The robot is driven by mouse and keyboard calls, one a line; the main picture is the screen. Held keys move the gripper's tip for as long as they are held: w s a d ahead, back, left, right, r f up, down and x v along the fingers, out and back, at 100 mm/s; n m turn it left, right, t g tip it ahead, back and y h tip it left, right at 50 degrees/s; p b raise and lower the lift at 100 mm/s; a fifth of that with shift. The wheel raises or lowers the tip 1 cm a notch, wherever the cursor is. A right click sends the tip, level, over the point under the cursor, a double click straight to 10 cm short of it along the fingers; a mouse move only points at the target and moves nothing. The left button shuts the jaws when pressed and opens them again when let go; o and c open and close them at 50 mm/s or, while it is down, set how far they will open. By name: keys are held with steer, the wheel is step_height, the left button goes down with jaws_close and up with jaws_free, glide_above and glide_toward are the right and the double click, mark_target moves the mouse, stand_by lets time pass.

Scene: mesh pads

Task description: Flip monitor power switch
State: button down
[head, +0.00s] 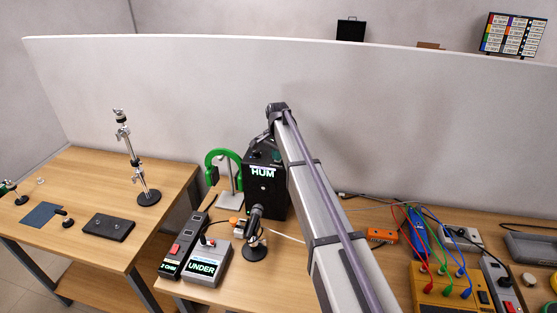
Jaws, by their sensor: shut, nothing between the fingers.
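The monitor (262,200) is a black upright box on the middle table, with a lit "HUM" label near its top front edge. No power switch can be made out on the faces I see. My arm reaches up from the bottom and passes in front of the monitor's right side. Its far end bends down toward the monitor's top. My gripper (262,143) is small and dark there, above or behind the top rear edge. It is shut and holds nothing. Its fingertips are partly hidden, and I cannot tell whether it touches the box.
A green ring-shaped item on a stand (223,165), a black microphone (255,238), and a grey "UNDER" box (207,263) stand close to the monitor. A yellow box with coloured cables (447,293) is at right. A pale partition (190,95) rises behind the tables.

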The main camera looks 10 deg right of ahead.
steer(key=shift+f, duration=0.3)
step_height(320, 180, up, 7)
steer(key=p, duration=0.6)
steer(key=shift+r+p, duration=0.15)
steer(key=shift+p, duration=0.25)
